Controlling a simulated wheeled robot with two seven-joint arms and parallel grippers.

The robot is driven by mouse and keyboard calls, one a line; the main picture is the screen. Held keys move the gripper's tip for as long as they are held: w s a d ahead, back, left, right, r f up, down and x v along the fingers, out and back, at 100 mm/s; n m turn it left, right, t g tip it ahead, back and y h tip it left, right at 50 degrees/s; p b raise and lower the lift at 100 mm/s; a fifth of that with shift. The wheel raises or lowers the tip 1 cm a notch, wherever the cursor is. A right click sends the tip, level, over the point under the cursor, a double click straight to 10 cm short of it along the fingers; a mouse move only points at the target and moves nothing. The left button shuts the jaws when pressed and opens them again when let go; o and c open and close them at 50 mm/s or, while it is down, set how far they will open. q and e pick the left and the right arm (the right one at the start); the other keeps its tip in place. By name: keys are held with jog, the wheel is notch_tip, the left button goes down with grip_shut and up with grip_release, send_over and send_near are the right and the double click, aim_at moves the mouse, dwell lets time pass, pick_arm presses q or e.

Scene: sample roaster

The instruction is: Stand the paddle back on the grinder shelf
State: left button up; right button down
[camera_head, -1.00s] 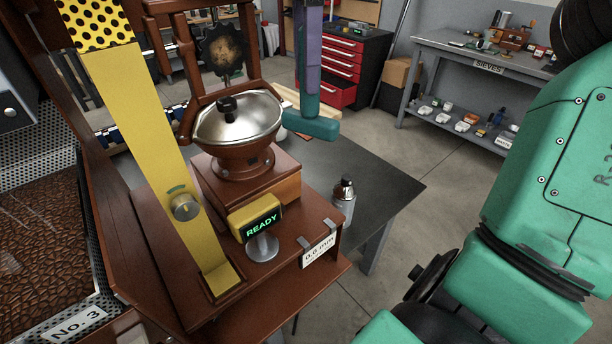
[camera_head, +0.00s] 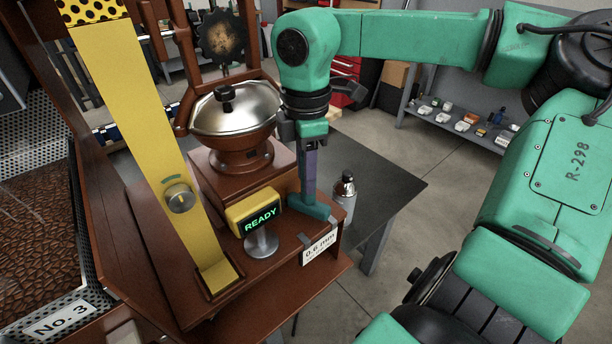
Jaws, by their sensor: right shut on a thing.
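The paddle has a purple shaft (camera_head: 311,166) and a wider teal foot (camera_head: 309,207), which points down. My right gripper (camera_head: 309,136) is shut on the upper part of the shaft and holds it nearly upright. The foot is over the right part of the brown grinder shelf (camera_head: 285,246), behind the 0.6 mm label and right of the READY display. I cannot tell whether the foot touches the shelf. The grinder (camera_head: 242,160), with a domed silver lid, stands to its left. My left gripper is not in view.
The READY display (camera_head: 258,222) stands close beside the foot. A slanted yellow strip (camera_head: 150,140) with a knob runs down at the left. A small bottle (camera_head: 344,188) stands on the dark table (camera_head: 395,180) at the right. A sieve bench stands farther back.

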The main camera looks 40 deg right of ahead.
jog(key=shift+f, duration=0.7)
jog(key=c, duration=0.6)
grip_release()
notch_tip(320, 180, up, 12)
jog(key=shift+r+p, duration=0.2)
jog(key=shift+p, duration=0.2)
